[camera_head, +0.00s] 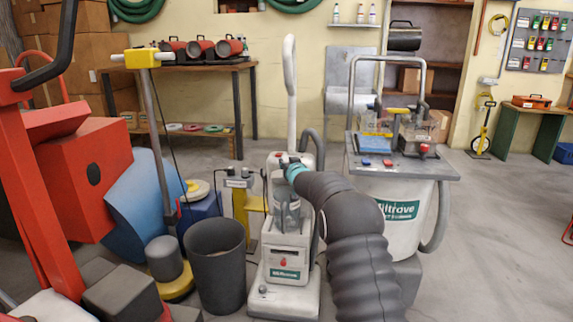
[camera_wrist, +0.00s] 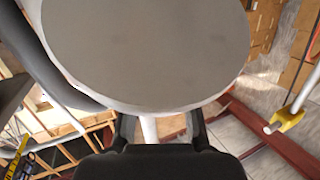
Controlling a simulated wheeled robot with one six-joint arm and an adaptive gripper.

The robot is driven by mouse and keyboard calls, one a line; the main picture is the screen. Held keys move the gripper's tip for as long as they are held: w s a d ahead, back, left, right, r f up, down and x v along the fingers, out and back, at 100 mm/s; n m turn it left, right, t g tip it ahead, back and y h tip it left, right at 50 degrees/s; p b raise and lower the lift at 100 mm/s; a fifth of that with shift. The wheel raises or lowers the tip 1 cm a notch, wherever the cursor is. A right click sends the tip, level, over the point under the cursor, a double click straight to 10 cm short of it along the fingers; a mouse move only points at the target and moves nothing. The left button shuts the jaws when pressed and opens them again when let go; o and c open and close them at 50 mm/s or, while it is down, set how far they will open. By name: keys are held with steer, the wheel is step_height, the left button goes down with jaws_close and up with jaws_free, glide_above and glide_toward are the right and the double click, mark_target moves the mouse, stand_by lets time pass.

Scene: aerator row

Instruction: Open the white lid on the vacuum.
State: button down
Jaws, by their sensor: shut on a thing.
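The upright white vacuum (camera_head: 284,255) stands in the middle of the head view, with a green label low on its front and a tall white handle behind. My gripper (camera_head: 286,162) is at the top of its body, at the end of my dark ribbed arm. In the wrist view a big grey disc with a white rim, which looks like the lid (camera_wrist: 150,50), fills the top. My gripper's dark fingers (camera_wrist: 157,130) are shut on a narrow white piece just below that rim. The lid is hard to make out in the head view, and its hinge is hidden.
A dark bin (camera_head: 216,270) stands close left of the vacuum. A large white drum machine (camera_head: 405,215) with a hose stands close right. A yellow-topped pole (camera_head: 145,58) and red machine (camera_head: 85,180) are further left. Open floor (camera_head: 500,240) lies at the right.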

steer(key=shift+w+d+r, duration=0.1)
steer(key=shift+w+d, duration=0.1)
steer(key=shift+d, duration=0.2)
steer(key=c, duration=1.2)
jaws_free()
steer(key=shift+o, duration=1.3)
steer(key=shift+d, duration=0.2)
steer(key=shift+a, duration=0.45)
steer(key=s+d+r, duration=0.1)
steer(key=s, duration=1)
steer(key=shift+s+d+r, duration=0.15)
steer(key=shift+s+d, duration=0.25)
